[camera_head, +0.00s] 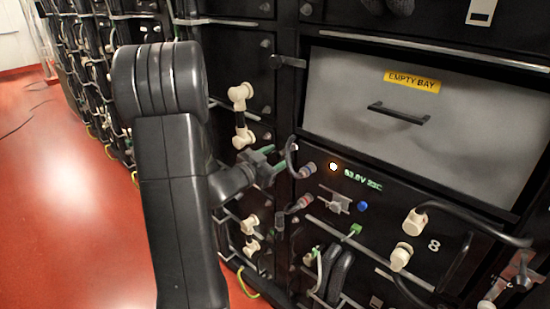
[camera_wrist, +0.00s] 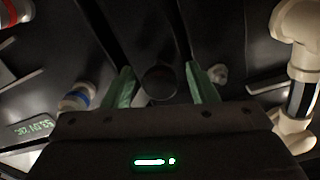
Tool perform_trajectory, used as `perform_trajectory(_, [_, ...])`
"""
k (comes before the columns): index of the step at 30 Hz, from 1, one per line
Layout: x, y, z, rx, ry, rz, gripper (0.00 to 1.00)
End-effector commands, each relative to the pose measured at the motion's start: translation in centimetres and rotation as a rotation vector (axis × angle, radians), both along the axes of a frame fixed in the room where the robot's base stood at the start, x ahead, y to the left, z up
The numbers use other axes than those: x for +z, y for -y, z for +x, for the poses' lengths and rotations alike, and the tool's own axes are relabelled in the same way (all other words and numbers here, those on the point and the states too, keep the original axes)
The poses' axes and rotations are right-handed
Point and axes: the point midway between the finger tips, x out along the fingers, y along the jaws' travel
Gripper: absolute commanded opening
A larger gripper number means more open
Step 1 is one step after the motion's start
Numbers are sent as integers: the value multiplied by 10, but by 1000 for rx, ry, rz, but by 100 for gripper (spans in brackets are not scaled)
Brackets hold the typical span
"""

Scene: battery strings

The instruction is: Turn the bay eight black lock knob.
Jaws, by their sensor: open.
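Bay eight is the dark module with the white figure 8 (camera_head: 433,245) on its front and a lit green readout, below the empty bay. A round black knob (camera_wrist: 160,82), the lock knob by its look, sits in the wrist view between the two green fingertips of my gripper (camera_wrist: 160,70). The fingers are apart, with a dark gap on each side of the knob. In the head view my gripper (camera_head: 273,161) reaches to the left edge of bay eight. There I cannot make out the knob clearly behind the fingers.
Cream connectors (camera_head: 240,97) stick out left of my gripper; one shows close by at the right of the wrist view (camera_wrist: 297,70). A blue-banded plug (camera_head: 308,170) and a cable loop are just right of it. The grey empty-bay panel (camera_head: 340,85) is above.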

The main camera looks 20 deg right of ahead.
Motion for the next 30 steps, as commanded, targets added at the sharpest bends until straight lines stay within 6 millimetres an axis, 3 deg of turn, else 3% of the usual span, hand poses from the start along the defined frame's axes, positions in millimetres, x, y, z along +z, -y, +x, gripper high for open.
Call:
perform_trajectory(5, [0, 0, 0, 0, 0, 0, 52])
perform_trajectory(12, [0, 0, 0, 0, 0, 0, 9])
perform_trajectory(22, [-1, 0, 0, 1, 38, 15, 8])
perform_trajectory(30, [-3, 0, 0, 0, 191, 77, 8])
